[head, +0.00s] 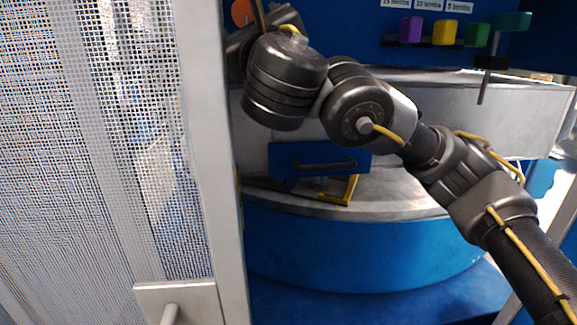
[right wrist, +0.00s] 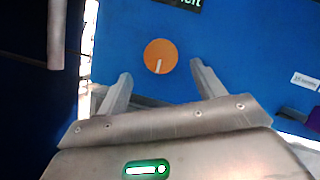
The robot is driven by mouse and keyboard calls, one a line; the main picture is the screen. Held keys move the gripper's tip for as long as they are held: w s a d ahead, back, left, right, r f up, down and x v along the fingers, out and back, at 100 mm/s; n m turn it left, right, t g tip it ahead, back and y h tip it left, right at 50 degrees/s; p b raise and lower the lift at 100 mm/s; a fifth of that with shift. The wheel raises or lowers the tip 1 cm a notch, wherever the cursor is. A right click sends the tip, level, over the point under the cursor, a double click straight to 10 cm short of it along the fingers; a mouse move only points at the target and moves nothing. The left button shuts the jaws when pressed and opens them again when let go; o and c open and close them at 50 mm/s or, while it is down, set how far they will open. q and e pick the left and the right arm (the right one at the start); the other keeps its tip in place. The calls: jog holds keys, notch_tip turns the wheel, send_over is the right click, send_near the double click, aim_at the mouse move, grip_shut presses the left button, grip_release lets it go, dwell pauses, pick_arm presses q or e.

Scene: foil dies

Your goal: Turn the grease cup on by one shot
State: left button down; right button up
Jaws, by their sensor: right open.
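An orange round cap, which looks like the grease cup (right wrist: 163,50), is on the blue panel in the right wrist view. A short pale mark runs from near its middle down to its lower edge. In the head view a part of the orange cap (head: 239,13) shows at the top, left of my right wrist. My right gripper (right wrist: 161,73) is open and empty. In the right wrist view its two fingers point toward the panel, one on each side of the cap and apart from it. In the head view my wrist hides most of the gripper. My left gripper is not in view.
A mesh door (head: 110,120) with a pale frame stands at the left, close to my right wrist. Purple, yellow and green knobs (head: 445,32) sit under labels at the upper right. A blue plate with a dark handle (head: 318,163) is below my arm.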

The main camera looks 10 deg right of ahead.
jog(key=w+d+f+m+g, duration=0.1)
jog(key=d+f+m+g, duration=0.2)
jog(key=f+m, duration=0.4)
jog(key=w+d+f+m+g, duration=0.1)
jog(key=d+f+m+g, duration=0.2)
jog(key=f, duration=2)
jog(key=shift+f+m+g, duration=0.3)
jog(key=shift+f+m, duration=0.1)
jog(key=shift+m, duration=2.1)
